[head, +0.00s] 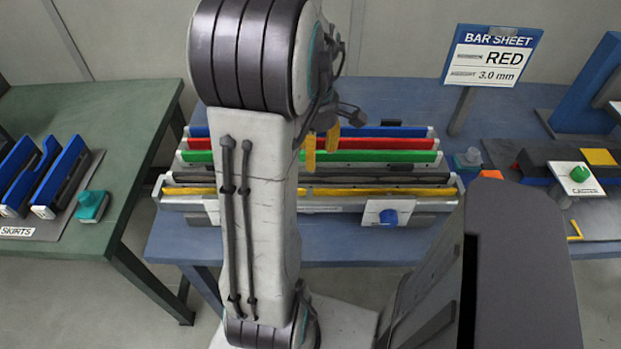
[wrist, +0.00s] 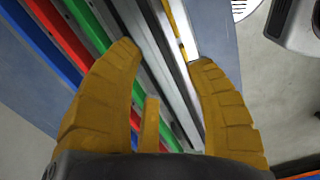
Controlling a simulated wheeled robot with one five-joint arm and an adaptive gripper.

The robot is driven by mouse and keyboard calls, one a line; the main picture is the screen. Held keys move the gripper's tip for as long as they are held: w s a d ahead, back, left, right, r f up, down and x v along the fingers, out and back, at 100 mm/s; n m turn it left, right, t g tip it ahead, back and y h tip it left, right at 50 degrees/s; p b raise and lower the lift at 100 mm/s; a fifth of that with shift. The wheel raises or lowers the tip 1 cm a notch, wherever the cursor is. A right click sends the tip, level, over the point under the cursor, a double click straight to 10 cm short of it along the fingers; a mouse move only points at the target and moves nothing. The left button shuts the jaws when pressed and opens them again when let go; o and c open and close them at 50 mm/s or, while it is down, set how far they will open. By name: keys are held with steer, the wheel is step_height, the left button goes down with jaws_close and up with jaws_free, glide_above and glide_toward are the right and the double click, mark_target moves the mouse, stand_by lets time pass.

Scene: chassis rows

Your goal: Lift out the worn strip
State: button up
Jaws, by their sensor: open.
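My gripper (head: 321,152) is open above the rows of bars on the blue table, with nothing between its fingers. In the wrist view the fingers (wrist: 168,58) spread over grey metal rails, one fingertip close to a narrow yellow strip (wrist: 179,25). In the head view the yellow strip (head: 385,191) runs along the front rail and looks patchy. A dark grey strip (head: 390,179) lies just behind it. I cannot tell for sure which is the worn strip. Behind are green (head: 390,156), red (head: 385,143) and blue (head: 390,131) bars. My arm hides their left-middle parts.
A sign (head: 490,58) reads BAR SHEET, RED, 3.0 mm. A green button (head: 580,173) stands right. A green table (head: 130,160) with blue skirts (head: 60,175) is left.

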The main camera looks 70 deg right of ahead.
mark_target(311, 174)
steer(key=shift+n, duration=0.7)
steer(key=shift+f, duration=0.2)
steer(key=shift+w+a+f, duration=0.1)
steer(key=shift+w+f, duration=0.05)
steer(key=shift+f, duration=1.25)
steer(key=shift+w+a+f, duration=0.1)
steer(key=shift+f, duration=2)
steer(key=shift+o, duration=0.4)
jaws_close()
